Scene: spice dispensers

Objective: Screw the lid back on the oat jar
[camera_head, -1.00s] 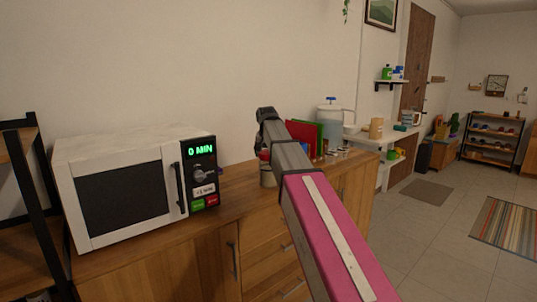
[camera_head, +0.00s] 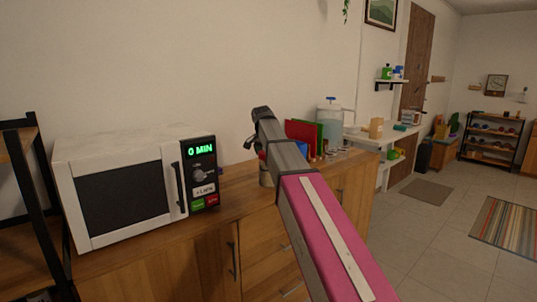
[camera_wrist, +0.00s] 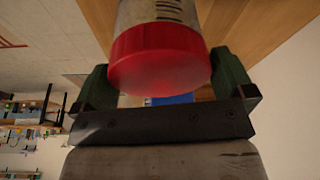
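The oat jar (camera_head: 266,180) stands on the wooden sideboard, to the right of the microwave, mostly hidden behind my arm. In the wrist view its pale, marked body (camera_wrist: 158,12) shows at the top, with the red lid (camera_wrist: 158,60) at its end. The lid looks in line with the jar; whether it is fully seated I cannot tell. My gripper (camera_wrist: 160,80) has its dark green fingers on both sides of the lid, seeming to touch it. In the head view a bit of red lid (camera_head: 262,155) shows beside my gripper (camera_head: 262,150).
A white microwave (camera_head: 130,180) stands close on the left. Red and green books (camera_head: 305,135) and a clear dispenser (camera_head: 329,118) stand behind and right of my arm. The sideboard top (camera_head: 232,185) is clear between microwave and jar.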

